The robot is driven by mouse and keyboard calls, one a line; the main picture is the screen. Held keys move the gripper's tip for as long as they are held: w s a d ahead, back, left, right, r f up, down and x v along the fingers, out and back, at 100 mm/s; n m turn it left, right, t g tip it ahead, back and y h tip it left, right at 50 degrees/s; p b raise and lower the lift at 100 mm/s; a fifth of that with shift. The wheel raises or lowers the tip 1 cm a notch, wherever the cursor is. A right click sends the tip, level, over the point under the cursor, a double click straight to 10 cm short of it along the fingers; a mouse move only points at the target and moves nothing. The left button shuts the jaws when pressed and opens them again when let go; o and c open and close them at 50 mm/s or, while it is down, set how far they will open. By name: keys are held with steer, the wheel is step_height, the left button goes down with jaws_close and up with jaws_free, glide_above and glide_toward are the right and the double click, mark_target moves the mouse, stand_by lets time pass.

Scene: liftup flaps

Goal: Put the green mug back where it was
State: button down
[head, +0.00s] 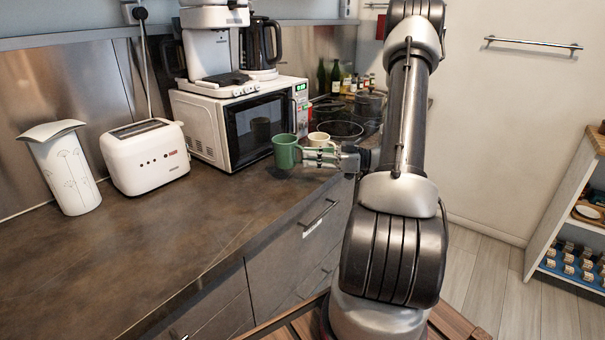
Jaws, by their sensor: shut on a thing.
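The green mug (284,152) is upright at the front right of the counter, in front of the microwave. My gripper (308,156) reaches in from the right and is shut on the green mug at its right side, where the handle would be. I cannot tell whether the mug's base touches the counter or is slightly above it. A cream mug (318,140) stands just behind my gripper, partly hidden by it.
A white microwave (207,130) with a coffee machine (208,50) on top stands behind the mug. A toaster (146,160) and a white canister (64,170) stand left. The stove (340,129) with a pot (369,103) is behind right. The front-left counter (130,240) is clear.

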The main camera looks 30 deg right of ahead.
steer(key=shift+f, duration=2.35)
steer(key=shift+f, duration=0.15)
steer(key=c, duration=1.5)
jaws_free()
steer(key=shift+c, duration=0.2)
